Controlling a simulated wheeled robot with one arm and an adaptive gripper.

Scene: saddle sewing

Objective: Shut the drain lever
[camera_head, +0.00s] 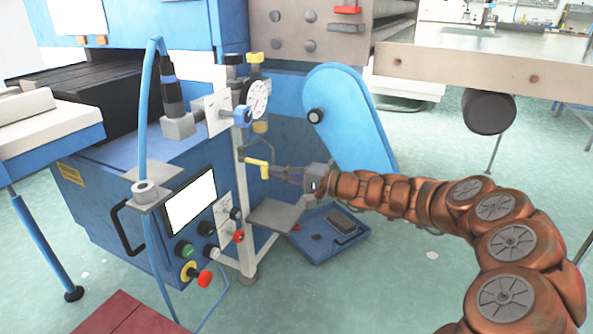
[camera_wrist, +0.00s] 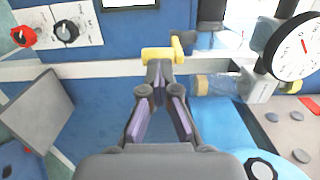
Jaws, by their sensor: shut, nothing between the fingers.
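A yellow lever (camera_head: 254,162), which looks like the drain lever, is mounted on the pale upright post of the blue machine. In the wrist view the yellow lever (camera_wrist: 158,54) lies across the picture, with a short bent end at its right. My gripper (camera_head: 272,170) reaches in from the right, and its tips are at the lever. In the wrist view my gripper (camera_wrist: 160,70) is shut and empty, its tips just below the lever's middle. I cannot tell whether they touch it. The tips hide part of the lever's lower edge.
A round dial gauge (camera_head: 257,98) sits above the lever. A control panel with a screen (camera_head: 190,204) and knobs is to the left. A grey plate (camera_head: 275,215) juts out below, and a blue tray (camera_head: 327,236) lies on the floor. A blue rounded guard (camera_head: 343,110) stands behind.

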